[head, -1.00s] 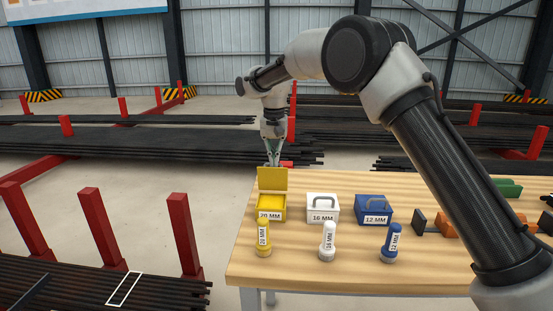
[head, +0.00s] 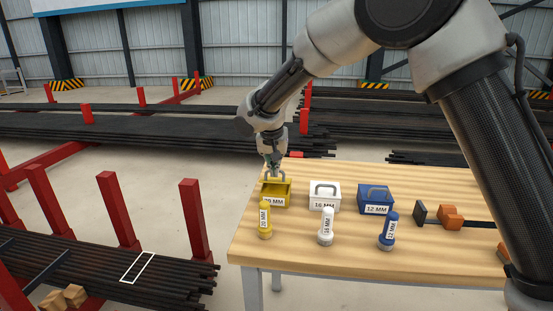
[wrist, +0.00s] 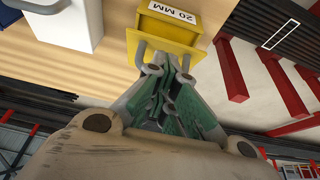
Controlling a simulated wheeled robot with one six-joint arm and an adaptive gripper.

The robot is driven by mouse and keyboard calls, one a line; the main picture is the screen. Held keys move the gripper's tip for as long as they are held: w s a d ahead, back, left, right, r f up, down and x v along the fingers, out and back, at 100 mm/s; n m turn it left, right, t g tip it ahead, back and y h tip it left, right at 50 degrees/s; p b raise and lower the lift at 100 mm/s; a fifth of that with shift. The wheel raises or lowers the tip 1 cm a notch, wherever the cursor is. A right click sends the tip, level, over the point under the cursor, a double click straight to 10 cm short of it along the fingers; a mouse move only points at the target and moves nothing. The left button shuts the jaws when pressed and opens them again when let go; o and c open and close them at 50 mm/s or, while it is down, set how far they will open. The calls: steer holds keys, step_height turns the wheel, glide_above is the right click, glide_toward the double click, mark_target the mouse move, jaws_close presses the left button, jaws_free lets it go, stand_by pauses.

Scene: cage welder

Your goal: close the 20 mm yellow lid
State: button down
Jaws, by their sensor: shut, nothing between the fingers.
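The yellow 20 mm box (head: 285,201) stands at the table's left back, its front label partly hidden behind a yellow marker. A dark olive area shows at its top. Its yellow lid (wrist: 185,42) has a grey handle and lies against my fingertips in the wrist view. The lid is lowered from upright; I cannot tell whether it is fully shut. My gripper (head: 274,171) is shut and empty at the back of the box, pointing down. In the wrist view my gripper (wrist: 170,74) is beside the handle; contact is unclear.
The white 16 mm box (head: 324,203) and blue 12 mm box (head: 374,207) stand to the right with lids down. Yellow (head: 264,232), white (head: 326,240) and blue (head: 388,244) markers stand in front. The table front (head: 350,260) is clear.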

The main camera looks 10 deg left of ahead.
steer(key=c, duration=0.8)
jaws_free()
steer(key=shift+o, duration=0.2)
steer(key=v, duration=1.2)
steer(key=shift+c, duration=0.2)
